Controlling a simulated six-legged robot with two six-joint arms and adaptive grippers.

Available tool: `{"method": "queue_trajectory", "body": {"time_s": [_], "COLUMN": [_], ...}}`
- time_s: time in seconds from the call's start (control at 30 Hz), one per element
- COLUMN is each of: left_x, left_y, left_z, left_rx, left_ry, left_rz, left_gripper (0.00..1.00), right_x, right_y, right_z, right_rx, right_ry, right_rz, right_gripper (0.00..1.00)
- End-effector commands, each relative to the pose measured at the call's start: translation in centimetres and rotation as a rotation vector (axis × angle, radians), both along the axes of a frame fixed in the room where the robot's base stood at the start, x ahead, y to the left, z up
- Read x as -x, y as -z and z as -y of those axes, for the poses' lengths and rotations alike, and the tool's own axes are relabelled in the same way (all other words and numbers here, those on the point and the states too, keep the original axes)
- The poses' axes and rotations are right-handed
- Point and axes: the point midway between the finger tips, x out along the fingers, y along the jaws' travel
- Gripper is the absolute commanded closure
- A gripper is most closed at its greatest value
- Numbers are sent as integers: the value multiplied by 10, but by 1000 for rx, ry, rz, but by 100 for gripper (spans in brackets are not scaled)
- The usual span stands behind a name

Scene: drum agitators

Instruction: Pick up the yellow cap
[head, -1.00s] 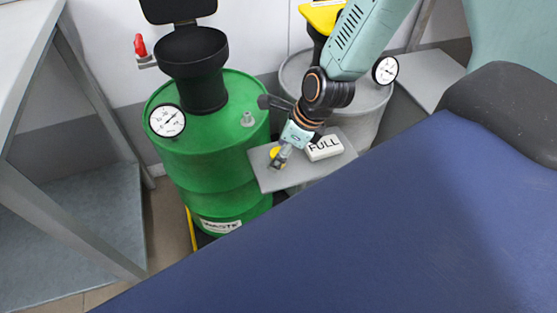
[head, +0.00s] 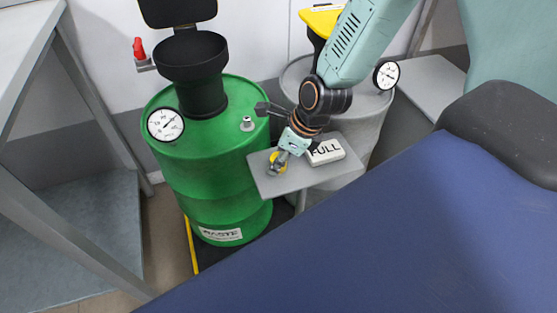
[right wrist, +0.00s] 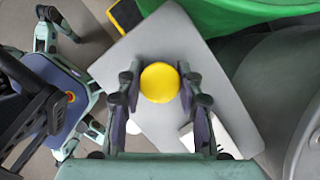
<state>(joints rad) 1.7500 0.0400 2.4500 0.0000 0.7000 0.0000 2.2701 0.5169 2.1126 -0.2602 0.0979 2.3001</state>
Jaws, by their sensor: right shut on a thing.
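The yellow cap (head: 279,162) is on a small grey shelf (head: 270,185) in front of the drums. It also shows as a round yellow disc in the right wrist view (right wrist: 160,82). My right gripper (head: 276,166) reaches down to the cap from above, with one finger on each side of it. In the right wrist view my right gripper (right wrist: 159,88) is shut on the cap. The fingers partly hide the cap in the head view. My left gripper is not in the head view.
A white FULL sign (head: 326,152) lies on the shelf just right of the cap. A green WASTE drum (head: 215,175) with a black funnel and gauge stands left. A grey drum (head: 352,122) stands behind the shelf. A grey rack (head: 75,225) is at far left.

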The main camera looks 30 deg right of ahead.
Motion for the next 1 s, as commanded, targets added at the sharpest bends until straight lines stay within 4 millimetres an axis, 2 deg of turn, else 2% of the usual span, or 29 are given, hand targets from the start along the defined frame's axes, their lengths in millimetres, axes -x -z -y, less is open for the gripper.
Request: {"method": "queue_trajectory", "body": {"time_s": [0.1,0.47,0.67,1.0], "left_x": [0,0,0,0], "left_y": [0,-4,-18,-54], "left_z": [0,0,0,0], "left_rx": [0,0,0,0], "left_ry": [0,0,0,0], "left_rz": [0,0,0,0], "left_gripper": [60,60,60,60], "right_x": [0,0,0,0], "right_y": [0,-5,-20,-62], "right_z": [0,0,0,0], "right_rx": [0,0,0,-1], "right_ry": [0,0,0,0], "right_rz": [0,0,0,1], "right_gripper": [80,80,80,80]}}
